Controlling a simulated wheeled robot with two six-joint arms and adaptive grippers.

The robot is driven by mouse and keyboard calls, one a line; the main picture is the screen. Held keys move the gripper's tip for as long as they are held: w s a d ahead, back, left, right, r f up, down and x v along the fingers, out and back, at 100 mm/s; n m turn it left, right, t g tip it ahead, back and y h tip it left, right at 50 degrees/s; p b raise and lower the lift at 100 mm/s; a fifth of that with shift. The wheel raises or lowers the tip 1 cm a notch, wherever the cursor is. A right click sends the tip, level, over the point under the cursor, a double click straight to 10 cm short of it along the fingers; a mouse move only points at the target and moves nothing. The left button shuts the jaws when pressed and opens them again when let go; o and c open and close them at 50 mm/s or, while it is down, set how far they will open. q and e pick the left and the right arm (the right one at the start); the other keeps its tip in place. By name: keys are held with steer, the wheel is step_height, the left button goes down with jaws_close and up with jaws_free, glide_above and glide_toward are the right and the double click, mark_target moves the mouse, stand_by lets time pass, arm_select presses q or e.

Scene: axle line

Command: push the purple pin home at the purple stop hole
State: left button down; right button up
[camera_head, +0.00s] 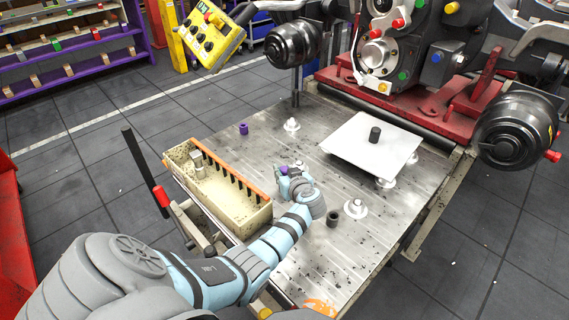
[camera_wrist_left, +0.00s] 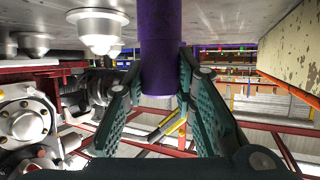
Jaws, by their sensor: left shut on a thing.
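My left gripper (camera_head: 286,173) is low over the metal table, right of the cream tray. It is shut on a purple pin (camera_head: 284,170), of which only a little shows in the head view. In the left wrist view the purple pin (camera_wrist_left: 161,50) stands between the fingers of my left gripper (camera_wrist_left: 162,72), its plain round end toward the camera. Its other end runs out of the picture, so I cannot tell whether it sits in a hole. A short purple cylinder (camera_head: 243,128) stands apart on the table, farther back. My right gripper is not in view.
The cream tray (camera_head: 232,208) with an orange slotted rail (camera_head: 230,170) stands left of the gripper. A dark hollow cylinder (camera_head: 333,219) and a white post (camera_head: 355,208) are close on the right. A white plate (camera_head: 352,150) with a dark knob (camera_head: 375,134) lies farther right.

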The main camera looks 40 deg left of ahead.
arm_select(q)
steer(key=c, duration=1.2)
jaws_free()
steer(key=shift+c, duration=0.2)
steer(key=v, duration=1.2)
